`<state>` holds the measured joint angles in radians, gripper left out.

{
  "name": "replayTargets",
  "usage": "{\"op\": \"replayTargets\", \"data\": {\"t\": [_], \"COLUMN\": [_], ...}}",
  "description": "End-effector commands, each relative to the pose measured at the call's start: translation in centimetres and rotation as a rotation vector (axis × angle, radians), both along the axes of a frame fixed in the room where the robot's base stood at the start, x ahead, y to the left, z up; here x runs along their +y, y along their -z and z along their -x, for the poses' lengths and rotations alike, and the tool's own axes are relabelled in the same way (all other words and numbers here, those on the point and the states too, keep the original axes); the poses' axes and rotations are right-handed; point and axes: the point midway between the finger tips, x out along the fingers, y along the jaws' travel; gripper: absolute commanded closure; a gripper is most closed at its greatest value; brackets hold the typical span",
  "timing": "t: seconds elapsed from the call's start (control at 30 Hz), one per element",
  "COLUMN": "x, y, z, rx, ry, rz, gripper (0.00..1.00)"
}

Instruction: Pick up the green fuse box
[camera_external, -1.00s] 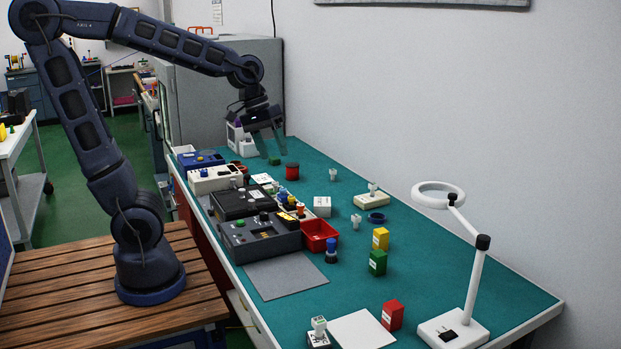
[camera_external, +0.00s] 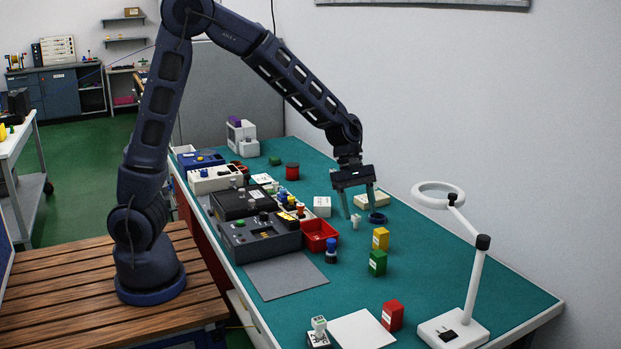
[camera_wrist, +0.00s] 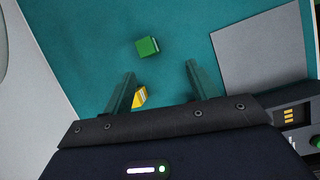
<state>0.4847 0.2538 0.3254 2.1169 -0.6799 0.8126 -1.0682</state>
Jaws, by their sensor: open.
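The green fuse box (camera_external: 377,262) stands upright on the teal bench, just in front of a yellow box (camera_external: 380,238). In the wrist view the green fuse box (camera_wrist: 147,47) lies beyond my fingertips, a little left of the middle between them. My gripper (camera_external: 361,214) is open and empty, pointing down above the bench, behind and above the green box.
A red box (camera_external: 392,315) stands nearer the front. A red tray (camera_external: 319,235) and a blue-topped part (camera_external: 331,250) are to the left. A white ring lamp (camera_external: 470,270) rises at the right. A grey mat (camera_external: 285,275) lies left.

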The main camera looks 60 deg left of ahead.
Motion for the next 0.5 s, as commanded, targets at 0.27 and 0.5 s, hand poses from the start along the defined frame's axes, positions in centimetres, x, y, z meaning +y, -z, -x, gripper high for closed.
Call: {"op": "replayTargets", "data": {"t": [0.27, 0.5], "x": [-2.6, -3.4], "y": [4.4, 6.4], "z": [-2.5, -2.8], "rx": [0.085, 0.096], "ry": [-0.147, -0.17], "rz": [-0.008, -0.011], "gripper": [0.42, 0.42]}}
